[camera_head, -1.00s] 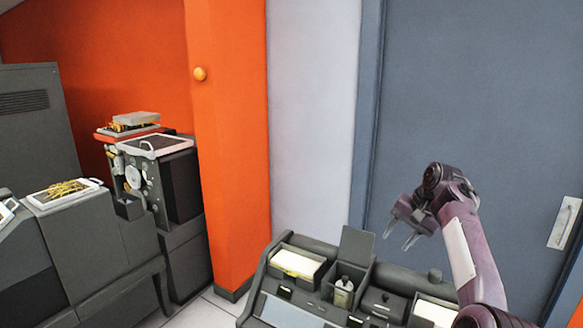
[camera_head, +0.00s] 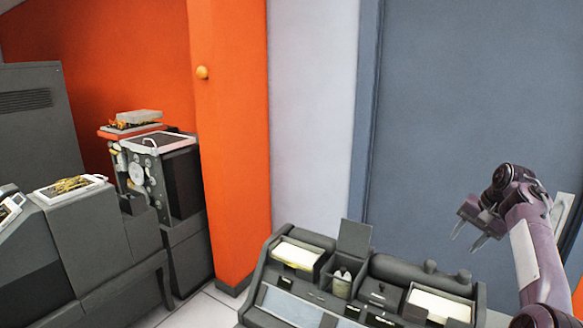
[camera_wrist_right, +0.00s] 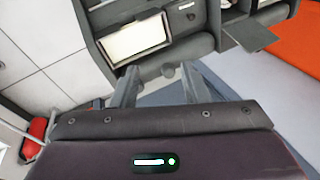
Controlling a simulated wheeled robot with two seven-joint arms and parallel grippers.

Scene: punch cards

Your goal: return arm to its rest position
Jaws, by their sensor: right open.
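My right gripper (camera_head: 468,238) is open and empty at the right of the head view. It hangs in the air above the right end of the dark grey desk console (camera_head: 262,270), in front of the blue-grey door. In the right wrist view its two fingers (camera_wrist_right: 157,88) are apart with nothing between them. The console shows beyond the fingertips, with its card tray (camera_wrist_right: 135,37) just past them. My left gripper is not in view.
The console holds a left card tray (camera_head: 297,254), an open-lidded box with a bottle (camera_head: 342,284), and a right card tray (camera_head: 440,305). Dark machines (camera_head: 165,180) stand at the left by the orange wall (camera_head: 232,150). The door (camera_head: 470,90) is behind my right arm.

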